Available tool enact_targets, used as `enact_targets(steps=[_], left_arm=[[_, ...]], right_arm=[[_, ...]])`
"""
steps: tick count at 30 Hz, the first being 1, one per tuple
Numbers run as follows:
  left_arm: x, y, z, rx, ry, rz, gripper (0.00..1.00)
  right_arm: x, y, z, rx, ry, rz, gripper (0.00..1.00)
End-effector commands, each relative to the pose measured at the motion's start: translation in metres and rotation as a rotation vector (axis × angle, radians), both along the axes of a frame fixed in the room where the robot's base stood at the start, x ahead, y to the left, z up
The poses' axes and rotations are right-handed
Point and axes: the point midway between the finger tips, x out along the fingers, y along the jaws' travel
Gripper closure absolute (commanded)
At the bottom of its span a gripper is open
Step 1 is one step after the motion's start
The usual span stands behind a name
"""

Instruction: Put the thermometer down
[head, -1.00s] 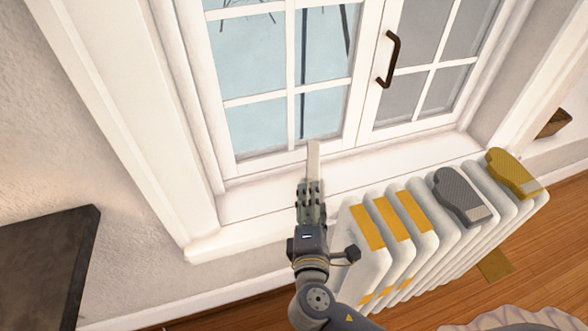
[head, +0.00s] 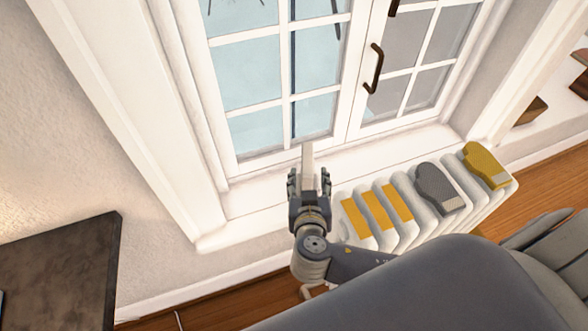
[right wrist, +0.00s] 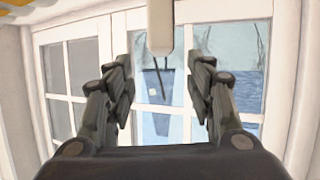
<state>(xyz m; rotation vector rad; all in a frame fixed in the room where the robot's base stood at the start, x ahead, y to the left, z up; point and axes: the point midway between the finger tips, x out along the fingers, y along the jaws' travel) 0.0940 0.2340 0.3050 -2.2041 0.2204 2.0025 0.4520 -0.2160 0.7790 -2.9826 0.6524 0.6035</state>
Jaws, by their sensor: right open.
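The thermometer (head: 307,158) is a slim, pale, flat-sided stick at the window sill (head: 247,200). In the head view it extends beyond my right gripper (head: 309,178) toward the window. In the right wrist view the thermometer (right wrist: 160,25) comes down from the top edge, centred between the two spread fingers. My right gripper (right wrist: 160,75) is open, with a clear gap on both sides of it. The lower part of the thermometer is hidden by the gripper in the head view, so I cannot tell how it rests on the sill. My left gripper is not in view.
A white radiator (head: 400,220) stands right of my right gripper, with a grey mitt (head: 438,188) and a yellow mitt (head: 486,165) on it. The window (head: 262,85) with a dark handle (head: 373,68) is behind. A dark tabletop (head: 60,270) is at lower left.

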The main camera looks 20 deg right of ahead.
Motion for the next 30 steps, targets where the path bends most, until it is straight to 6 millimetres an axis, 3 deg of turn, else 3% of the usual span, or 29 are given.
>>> enact_targets(steps=[4, 12, 30], left_arm=[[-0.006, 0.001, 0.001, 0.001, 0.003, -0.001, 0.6], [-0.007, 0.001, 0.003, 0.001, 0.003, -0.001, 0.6], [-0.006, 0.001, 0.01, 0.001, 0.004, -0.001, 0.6]], right_arm=[[0.003, -0.006, 0.001, 0.047, -0.018, -0.031, 0.5], [0.038, -0.022, -0.015, 0.048, -0.02, -0.031, 0.5], [0.086, -0.045, -0.043, 0.048, -0.018, -0.03, 0.5]])
